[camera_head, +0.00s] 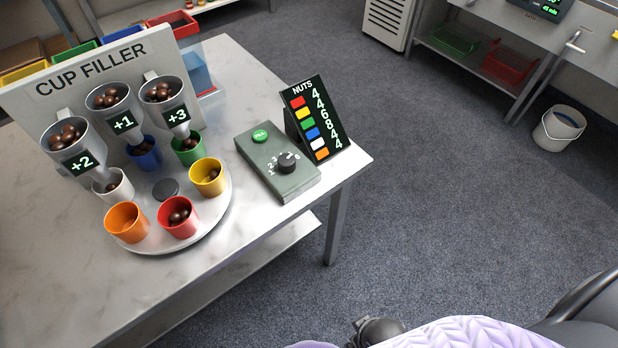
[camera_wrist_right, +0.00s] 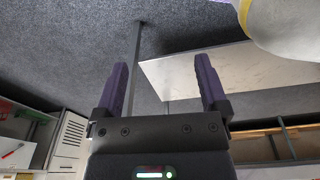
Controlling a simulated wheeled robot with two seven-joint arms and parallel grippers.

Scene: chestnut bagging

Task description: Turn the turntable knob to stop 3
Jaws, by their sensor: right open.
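The black knob (camera_head: 287,162) sits on a grey-green control box (camera_head: 290,186) with a green button (camera_head: 260,137). Small stop numbers ring the knob; its exact setting is too small to tell. The round turntable (camera_head: 200,236) left of the box carries white (camera_head: 117,184), blue (camera_head: 146,155), green (camera_head: 188,149), yellow (camera_head: 207,177), red (camera_head: 178,217) and orange (camera_head: 127,223) cups. Nuts show in the red cup. My right gripper (camera_wrist_right: 162,66) is open and empty in the right wrist view, away from the knob. My left gripper is out of view.
The cup filler board (camera_head: 105,60) has three nut-filled hoppers marked +2, +1 and +3 over the turntable. A black nuts chart (camera_head: 316,118) stands behind the box near the table's (camera_head: 240,75) right edge. Open floor lies right of the table.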

